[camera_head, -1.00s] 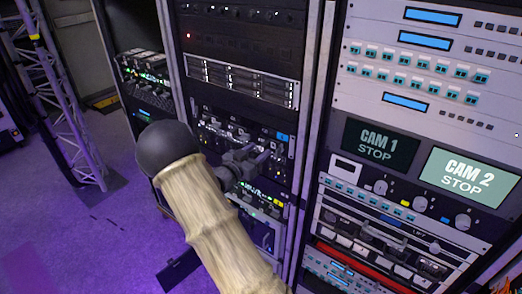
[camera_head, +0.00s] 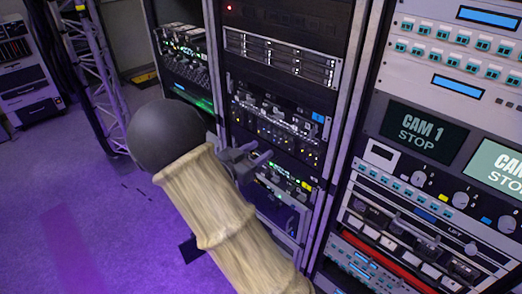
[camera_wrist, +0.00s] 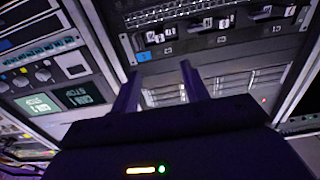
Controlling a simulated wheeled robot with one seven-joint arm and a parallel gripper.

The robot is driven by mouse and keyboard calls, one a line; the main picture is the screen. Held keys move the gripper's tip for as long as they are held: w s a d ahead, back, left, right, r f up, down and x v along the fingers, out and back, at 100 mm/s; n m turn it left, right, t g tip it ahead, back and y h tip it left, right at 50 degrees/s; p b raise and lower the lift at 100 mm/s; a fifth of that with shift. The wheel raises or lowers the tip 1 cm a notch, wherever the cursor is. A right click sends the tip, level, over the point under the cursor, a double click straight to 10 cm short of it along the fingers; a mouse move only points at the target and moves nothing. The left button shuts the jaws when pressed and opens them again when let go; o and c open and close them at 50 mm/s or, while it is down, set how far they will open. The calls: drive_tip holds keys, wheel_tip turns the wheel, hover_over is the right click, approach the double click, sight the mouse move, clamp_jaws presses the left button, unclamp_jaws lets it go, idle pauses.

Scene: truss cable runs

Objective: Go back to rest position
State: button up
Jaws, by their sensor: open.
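My gripper (camera_head: 250,163) shows beyond my tan-covered arm in the head view, in front of the middle equipment rack (camera_head: 275,100). In the wrist view my gripper (camera_wrist: 158,80) has its two dark fingers apart, with nothing between them. Rack units and a row of dark modules (camera_wrist: 210,32) lie beyond the fingertips. My arm hides part of the lower rack in the head view.
The right rack carries CAM 1 (camera_head: 423,132) and CAM 2 (camera_head: 500,168) screens, knobs and a red-edged unit. A metal truss (camera_head: 88,65) stands at the left, with a drawer cabinet (camera_head: 28,80) beyond it. The purple floor (camera_head: 80,210) at the lower left is mostly clear.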

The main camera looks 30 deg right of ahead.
idle(0.3)
drive_tip(key=a+f+n+t+y, duration=0.35)
drive_tip(key=a+n+y, duration=0.5)
drive_tip(key=y, duration=0.55)
drive_tip(key=s+a+f+n+g+y, duration=0.1)
drive_tip(key=s+n+g, duration=0.1)
drive_tip(key=s, duration=0.6)
drive_tip(key=s+a+f+n+g+y, duration=0.1)
drive_tip(key=s+a+n+g+y, duration=0.1)
drive_tip(key=s+g, duration=0.3)
drive_tip(key=s+n, duration=0.1)
drive_tip(key=s, duration=0.3)
drive_tip(key=shift+s+p, duration=0.25)
drive_tip(key=shift+p, duration=0.05)
drive_tip(key=shift+n, duration=0.25)
drive_tip(key=shift+c, duration=0.5)
